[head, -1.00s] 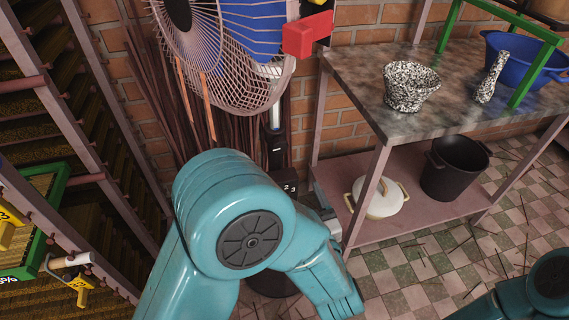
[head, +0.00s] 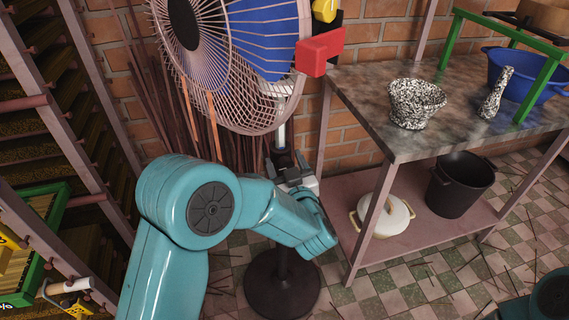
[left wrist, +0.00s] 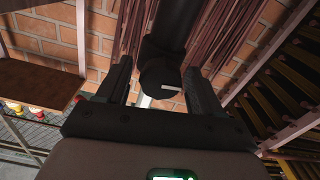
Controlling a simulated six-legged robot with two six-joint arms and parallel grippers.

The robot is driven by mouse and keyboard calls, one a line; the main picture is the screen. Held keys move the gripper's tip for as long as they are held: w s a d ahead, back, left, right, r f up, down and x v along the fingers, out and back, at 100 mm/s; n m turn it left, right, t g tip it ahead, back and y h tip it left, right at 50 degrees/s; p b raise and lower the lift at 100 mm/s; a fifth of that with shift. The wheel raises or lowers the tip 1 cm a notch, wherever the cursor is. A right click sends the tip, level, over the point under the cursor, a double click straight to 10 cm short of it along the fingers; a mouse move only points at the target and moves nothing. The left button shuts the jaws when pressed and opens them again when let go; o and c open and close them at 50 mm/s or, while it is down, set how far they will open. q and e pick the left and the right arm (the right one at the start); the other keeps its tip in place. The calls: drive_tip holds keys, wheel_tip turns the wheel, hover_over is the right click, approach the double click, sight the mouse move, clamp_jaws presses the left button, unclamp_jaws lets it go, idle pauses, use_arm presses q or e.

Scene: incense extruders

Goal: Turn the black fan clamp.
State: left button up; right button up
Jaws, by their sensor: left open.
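The black fan clamp (head: 282,157) sits on the pole of the standing fan (head: 240,60), below the blue-bladed fan head. In the left wrist view, the clamp's round black knob (left wrist: 160,76) has a short pale mark and lies between the two dark fingers. My left gripper (head: 295,174) is beside the clamp in the head view, partly hidden by its own arm. Its fingers (left wrist: 160,88) are open on both sides of the knob, with no clear grip on it. My right gripper is out of view.
A shelf table (head: 365,85) stands to the right, with a speckled mortar (head: 416,103) on top and a white pot (head: 383,215) below. The fan's round base (head: 282,285) is on the tiled floor. A drying rack (head: 95,130) stands to the left.

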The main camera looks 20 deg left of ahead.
use_arm(q)
drive_tip(key=c, duration=1)
drive_tip(key=shift+r+m+p, duration=0.25)
drive_tip(key=shift+m+p, duration=0.65)
drive_tip(key=shift+w+f+m+p, duration=0.15)
drive_tip(key=shift+m+p, duration=0.45)
drive_tip(key=shift+m, duration=0.6)
drive_tip(key=o, duration=1)
drive_tip(key=shift+f, duration=0.1)
